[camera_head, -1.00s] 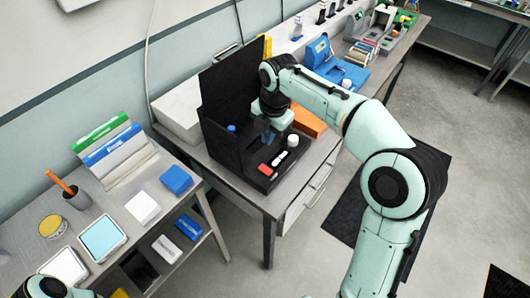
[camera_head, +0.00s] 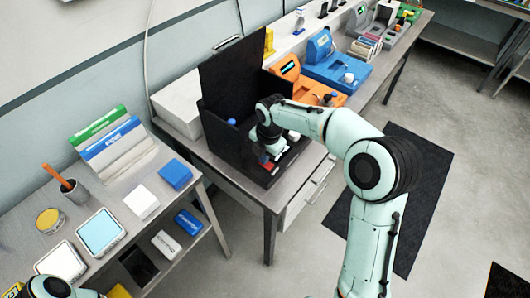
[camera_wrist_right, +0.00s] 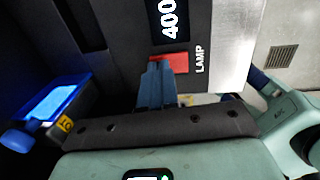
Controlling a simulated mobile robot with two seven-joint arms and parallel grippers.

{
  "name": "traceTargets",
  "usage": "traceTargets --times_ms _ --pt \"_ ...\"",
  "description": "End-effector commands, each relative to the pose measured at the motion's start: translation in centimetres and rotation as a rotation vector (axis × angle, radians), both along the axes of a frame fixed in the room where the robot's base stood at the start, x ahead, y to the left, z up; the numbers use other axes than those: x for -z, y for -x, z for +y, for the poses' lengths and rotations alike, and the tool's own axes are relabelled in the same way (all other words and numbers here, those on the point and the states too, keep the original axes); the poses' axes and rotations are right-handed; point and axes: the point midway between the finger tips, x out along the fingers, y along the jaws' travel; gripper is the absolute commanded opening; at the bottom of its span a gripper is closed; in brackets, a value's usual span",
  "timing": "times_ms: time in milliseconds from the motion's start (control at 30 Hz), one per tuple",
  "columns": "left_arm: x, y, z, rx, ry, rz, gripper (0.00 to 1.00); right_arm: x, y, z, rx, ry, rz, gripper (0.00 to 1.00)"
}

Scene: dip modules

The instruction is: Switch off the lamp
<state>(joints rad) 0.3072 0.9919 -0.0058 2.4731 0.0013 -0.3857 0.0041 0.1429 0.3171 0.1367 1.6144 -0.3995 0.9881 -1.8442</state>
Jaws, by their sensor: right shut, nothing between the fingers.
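The black lamp module (camera_head: 215,158) stands on the bench with its tall back panel upright. Its red switch (camera_wrist_right: 180,62) sits beside the printed word LAMP in the right wrist view, next to a lit display (camera_wrist_right: 168,18) reading 400. My right gripper (camera_wrist_right: 158,68) is shut and empty, its fingertips at the switch's edge; I cannot tell whether they touch it. In the head view the right gripper (camera_head: 268,153) is low over the module's front, largely covering the controls. A glowing blue part (camera_wrist_right: 58,103) shows at the left of the wrist view. My left gripper's fingers are out of view.
An orange device (camera_head: 300,82) and a blue device (camera_head: 335,70) stand just beyond the module. A white box (camera_head: 178,103) is behind it. Floor in front is open.

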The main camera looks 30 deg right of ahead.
Motion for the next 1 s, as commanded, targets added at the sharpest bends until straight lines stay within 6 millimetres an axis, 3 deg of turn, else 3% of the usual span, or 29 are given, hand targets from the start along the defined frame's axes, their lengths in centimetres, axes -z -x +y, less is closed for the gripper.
traceTargets --times_ms 567,1000 --pt "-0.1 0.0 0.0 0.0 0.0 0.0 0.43 0.6 -0.1 0.0 0.0 0.0 0.002 0.0" --pt "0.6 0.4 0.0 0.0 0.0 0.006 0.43 0.4 1.5 -0.6 0.001 0.0 0.009 0.0"
